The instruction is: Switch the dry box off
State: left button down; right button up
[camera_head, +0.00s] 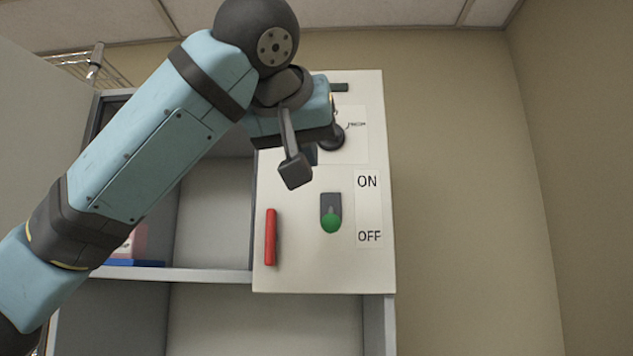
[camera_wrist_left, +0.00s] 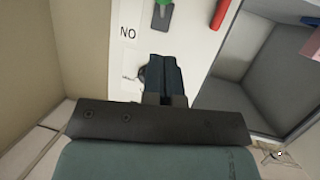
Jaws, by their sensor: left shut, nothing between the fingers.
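The dry box's white front panel (camera_head: 300,275) faces me, with a dark switch plate (camera_head: 325,200) on it. The switch's green-tipped lever (camera_head: 331,223) points down, level with the OFF label (camera_head: 369,236) and below the ON label (camera_head: 367,181). In the left wrist view the picture is turned over, and the green tip (camera_wrist_left: 163,2) is cut by the top edge. My left gripper (camera_head: 303,168) is shut and empty, in front of the panel, above and left of the switch. Its closed fingers also show in the left wrist view (camera_wrist_left: 165,72). My right gripper is out of view.
A red bar handle (camera_head: 270,237) sits left of the switch. A round black knob (camera_head: 331,137) is partly hidden behind my left gripper. Open grey compartments (camera_head: 215,215) lie to the left. Bare wall (camera_head: 455,190) is to the right.

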pick_arm(q)
jog(key=shift+v, duration=1.55)
jog(key=shift+w, duration=0.1)
